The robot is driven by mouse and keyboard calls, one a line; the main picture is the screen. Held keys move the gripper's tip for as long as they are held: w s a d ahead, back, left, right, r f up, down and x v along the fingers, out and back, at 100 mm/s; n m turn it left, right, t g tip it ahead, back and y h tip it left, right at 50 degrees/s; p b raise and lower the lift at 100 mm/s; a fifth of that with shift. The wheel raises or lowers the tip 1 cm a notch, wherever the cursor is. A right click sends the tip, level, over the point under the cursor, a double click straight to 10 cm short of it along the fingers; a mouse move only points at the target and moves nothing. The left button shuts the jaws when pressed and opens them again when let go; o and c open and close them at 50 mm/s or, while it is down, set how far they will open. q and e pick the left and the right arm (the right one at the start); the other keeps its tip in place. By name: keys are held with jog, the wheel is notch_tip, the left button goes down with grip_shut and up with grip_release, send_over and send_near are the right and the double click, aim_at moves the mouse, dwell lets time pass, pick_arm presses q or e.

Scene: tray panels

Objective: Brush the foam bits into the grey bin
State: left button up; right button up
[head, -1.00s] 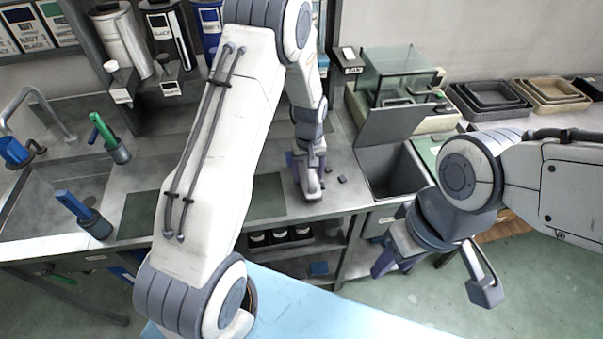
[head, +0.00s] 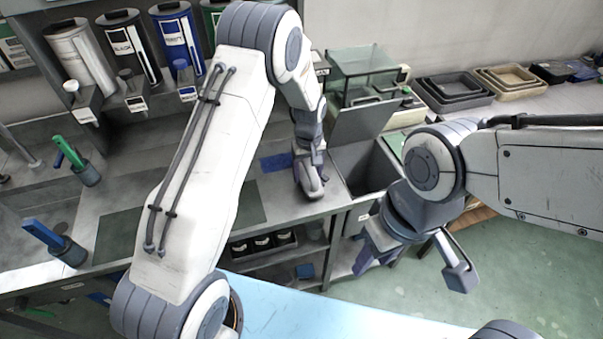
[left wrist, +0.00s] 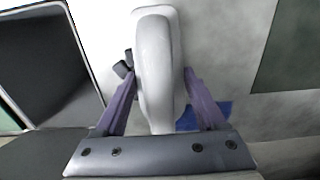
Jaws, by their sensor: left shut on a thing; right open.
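My left gripper (head: 310,172) is shut on a pale, rounded brush (left wrist: 155,70), whose handle stands between the two purple fingers in the left wrist view. The brush is low at the steel counter, left of the grey bin (head: 362,172). The bin's dark opening also shows at the left of the left wrist view (left wrist: 50,65). A few small dark foam bits (left wrist: 123,67) lie beside the brush on its bin side; I cannot make them out in the head view now. My right gripper (head: 412,268) is open and empty, out in front of the counter.
A blue patch (head: 276,162) lies on the counter left of the brush. A glass-sided box (head: 362,75) stands behind the bin, with nested trays (head: 460,90) farther right. Cups with green (head: 85,172) and blue-handled tools (head: 65,248) stand at left.

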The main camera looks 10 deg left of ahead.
pick_arm(q)
jog(key=shift+w+d, duration=0.85)
jog(key=shift+d, duration=0.5)
jog(key=shift+w+d, duration=0.8)
jog(key=shift+d, duration=0.6)
jog(key=shift+w+d, duration=0.85)
jog(key=shift+d, duration=0.5)
jog(key=shift+r, duration=0.15)
